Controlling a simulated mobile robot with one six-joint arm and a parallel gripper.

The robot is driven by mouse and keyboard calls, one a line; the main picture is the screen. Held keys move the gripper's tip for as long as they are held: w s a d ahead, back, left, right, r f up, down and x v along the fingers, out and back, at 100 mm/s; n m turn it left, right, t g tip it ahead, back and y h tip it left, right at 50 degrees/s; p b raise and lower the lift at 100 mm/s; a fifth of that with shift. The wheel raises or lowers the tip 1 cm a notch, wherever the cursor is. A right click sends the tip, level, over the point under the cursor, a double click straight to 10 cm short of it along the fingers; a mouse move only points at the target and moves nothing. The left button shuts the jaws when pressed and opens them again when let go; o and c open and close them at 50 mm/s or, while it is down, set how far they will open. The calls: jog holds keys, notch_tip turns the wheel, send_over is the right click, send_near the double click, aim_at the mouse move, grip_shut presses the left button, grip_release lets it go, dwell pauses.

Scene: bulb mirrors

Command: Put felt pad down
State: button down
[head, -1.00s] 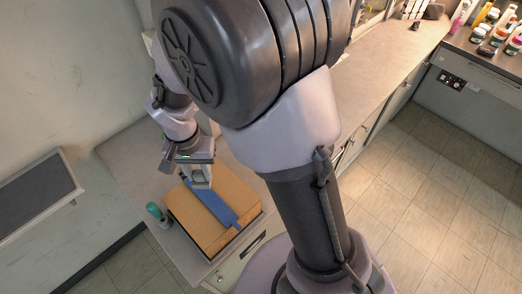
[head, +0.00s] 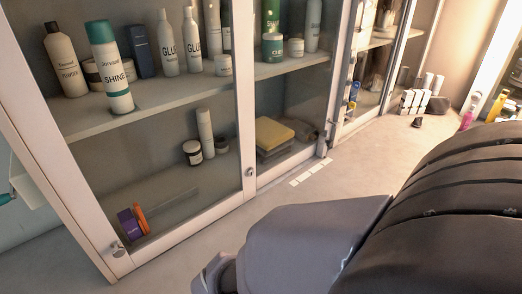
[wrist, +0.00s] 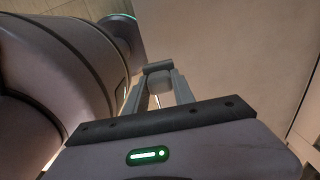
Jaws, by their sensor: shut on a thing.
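In the wrist view my gripper (wrist: 158,70) points away from the camera, with its two grey fingers on either side of a small grey piece (wrist: 160,84). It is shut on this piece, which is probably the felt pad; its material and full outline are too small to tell. The piece is held in the air, and I cannot tell how far it is from any surface. My gripper is not in the head view.
The head view shows a glass-fronted cabinet (head: 247,130) with bottles and jars on its shelves. A folded yellow cloth (head: 273,134) lies on a low shelf. The pale counter (head: 345,178) before it is mostly clear. Small bottles (head: 412,100) stand farther back.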

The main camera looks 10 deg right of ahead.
jog(key=w+d, duration=0.1)
jog(key=w, duration=0.3)
jog(key=w+d+f+b, duration=0.1)
jog(key=w+d, duration=0.1)
jog(key=w, duration=0.3)
jog(key=w+d, duration=0.1)
jog(key=w, duration=0.3)
jog(key=shift+w+d+f, duration=0.15)
jog(key=shift+w+d, duration=0.05)
jog(key=shift+w, duration=0.1)
jog(key=f+b, duration=0.1)
jog(key=f, duration=0.1)
jog(key=f+b, duration=0.1)
jog(key=shift+w+d+f+b, duration=0.1)
jog(key=shift+w+f+b, duration=0.2)
jog(key=shift+f, duration=0.1)
jog(key=shift+r, duration=0.15)
jog(key=c, duration=1.1)
grip_release()
jog(key=shift+o, duration=0.2)
